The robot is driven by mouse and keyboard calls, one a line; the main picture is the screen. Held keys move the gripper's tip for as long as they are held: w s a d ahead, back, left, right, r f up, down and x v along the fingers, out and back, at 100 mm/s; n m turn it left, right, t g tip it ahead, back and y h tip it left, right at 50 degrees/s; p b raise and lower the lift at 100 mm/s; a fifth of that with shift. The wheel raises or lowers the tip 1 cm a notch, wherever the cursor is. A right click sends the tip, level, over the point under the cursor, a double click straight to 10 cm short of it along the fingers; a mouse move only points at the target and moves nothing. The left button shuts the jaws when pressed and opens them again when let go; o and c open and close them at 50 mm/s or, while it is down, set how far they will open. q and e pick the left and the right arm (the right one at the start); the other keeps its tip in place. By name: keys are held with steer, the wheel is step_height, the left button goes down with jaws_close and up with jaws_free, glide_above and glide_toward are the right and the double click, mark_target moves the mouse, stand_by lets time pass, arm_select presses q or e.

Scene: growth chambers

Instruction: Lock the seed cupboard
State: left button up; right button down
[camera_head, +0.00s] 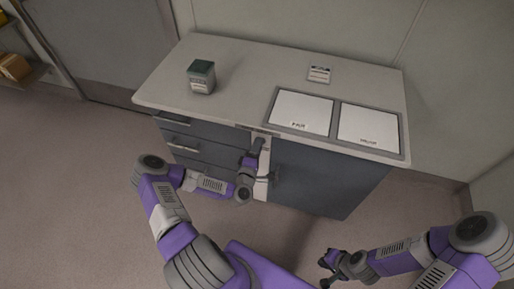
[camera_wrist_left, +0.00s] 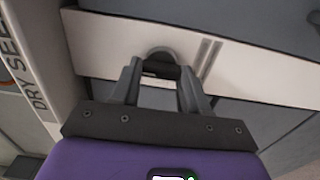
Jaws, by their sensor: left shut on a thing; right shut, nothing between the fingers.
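The seed cupboard (camera_head: 325,178) has a dark blue-grey door under the right part of the counter. A pale strip (camera_head: 263,187) runs down its left side, also in the left wrist view (camera_wrist_left: 110,42). My left gripper (camera_head: 257,147) is at the upper part of this strip. In the left wrist view its fingers (camera_wrist_left: 160,72) are closed on a dark rounded fitting (camera_wrist_left: 158,54), partly hidden between them; I cannot tell its exact shape or turn. My right gripper (camera_head: 325,270) is shut and empty, low in front, away from the cupboard.
Drawers (camera_head: 190,145) with bar handles are left of the strip. On the counter (camera_head: 240,70) stand a green-topped box (camera_head: 201,77), a small label card (camera_head: 319,74) and a frame with two white panels (camera_head: 300,112). The floor to the left is clear.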

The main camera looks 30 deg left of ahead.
stand_by(0.4)
arm_select(q)
steer(key=o, duration=1.1)
steer(key=shift+c, duration=0.2)
steer(key=p+v, duration=0.1)
steer(key=v, duration=0.6)
steer(key=shift+s, duration=0.3)
steer(key=shift+d, duration=0.1)
